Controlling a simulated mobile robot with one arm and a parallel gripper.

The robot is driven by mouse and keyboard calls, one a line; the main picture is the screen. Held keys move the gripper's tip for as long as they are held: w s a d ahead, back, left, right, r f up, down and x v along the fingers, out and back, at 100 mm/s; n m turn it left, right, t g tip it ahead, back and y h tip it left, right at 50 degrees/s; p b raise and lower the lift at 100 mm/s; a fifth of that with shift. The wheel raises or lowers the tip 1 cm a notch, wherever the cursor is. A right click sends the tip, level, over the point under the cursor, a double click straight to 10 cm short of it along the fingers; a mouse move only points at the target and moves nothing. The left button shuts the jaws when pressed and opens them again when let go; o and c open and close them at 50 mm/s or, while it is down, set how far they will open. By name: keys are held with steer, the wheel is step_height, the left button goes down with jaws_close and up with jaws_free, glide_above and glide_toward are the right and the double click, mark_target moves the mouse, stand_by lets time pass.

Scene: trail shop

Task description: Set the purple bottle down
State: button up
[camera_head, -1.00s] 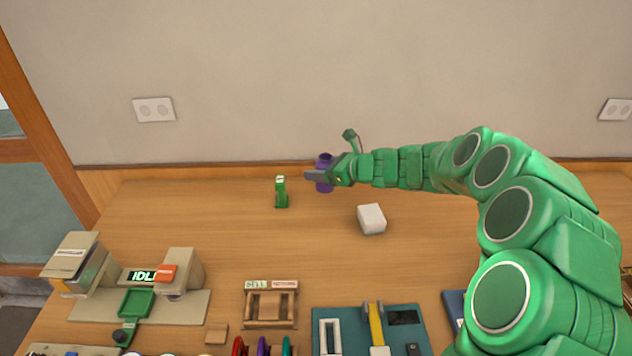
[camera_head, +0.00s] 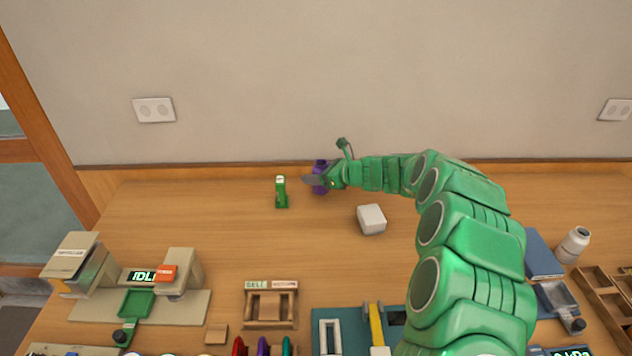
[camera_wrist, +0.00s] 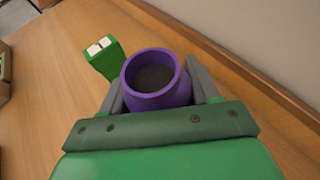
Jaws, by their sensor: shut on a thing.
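The purple bottle (camera_head: 320,168) is near the back of the wooden counter, close to the wall. It also shows in the wrist view (camera_wrist: 156,97), upright with its round dark mouth facing the camera. My gripper (camera_head: 318,179) is shut on the bottle, with one grey finger on each side of it in the wrist view (camera_wrist: 158,85). Whether the bottle's base touches the counter is hidden.
A green upright object (camera_head: 281,193) with a white top stands just left of the bottle. A white block (camera_head: 371,219) sits to the front right. A machine with an IDLE display (camera_head: 143,276) stands front left. The counter (camera_head: 230,220) between is clear.

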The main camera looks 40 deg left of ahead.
steer(key=shift+w+a+f, duration=0.1)
steer(key=shift+a+f, duration=0.05)
steer(key=shift+f, duration=1.5)
steer(key=shift+f, duration=0.15)
steer(key=o, duration=1.3)
steer(key=shift+r, duration=0.2)
steer(key=v, duration=1.2)
steer(key=shift+f, duration=0.1)
